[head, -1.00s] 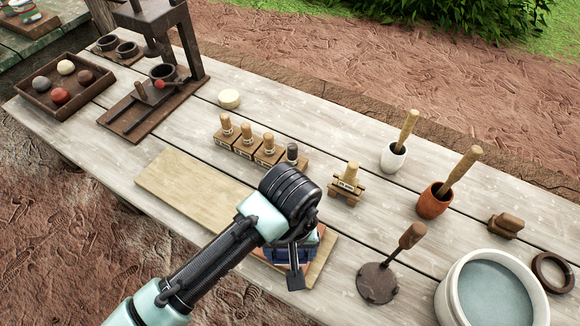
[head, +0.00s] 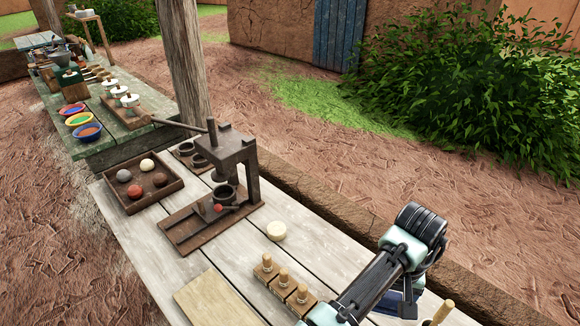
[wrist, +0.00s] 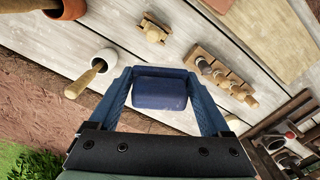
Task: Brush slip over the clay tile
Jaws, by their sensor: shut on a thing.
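My gripper (wrist: 159,78) shows in the wrist view with its two blue fingers on either side of a dark blue rounded block (wrist: 160,92), and it is shut on it. In the head view my gripper (head: 398,300) is above the right part of the table, with its fingers mostly hidden behind the arm. A white cup (wrist: 106,60) holds a wooden-handled tool (wrist: 84,82), perhaps a brush. A terracotta cup (wrist: 70,8) stands beyond it. A reddish-brown edge (wrist: 219,4) at the top of the wrist view may be the clay tile; most of it is out of frame.
The pale board (head: 215,302) lies on the plank table near several wooden stamps (head: 284,281). A dark press (head: 225,185) and a tray of balls (head: 142,185) stand farther left. A small wooden holder (wrist: 155,28) is near the cups. A wooden post (head: 183,70) rises behind.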

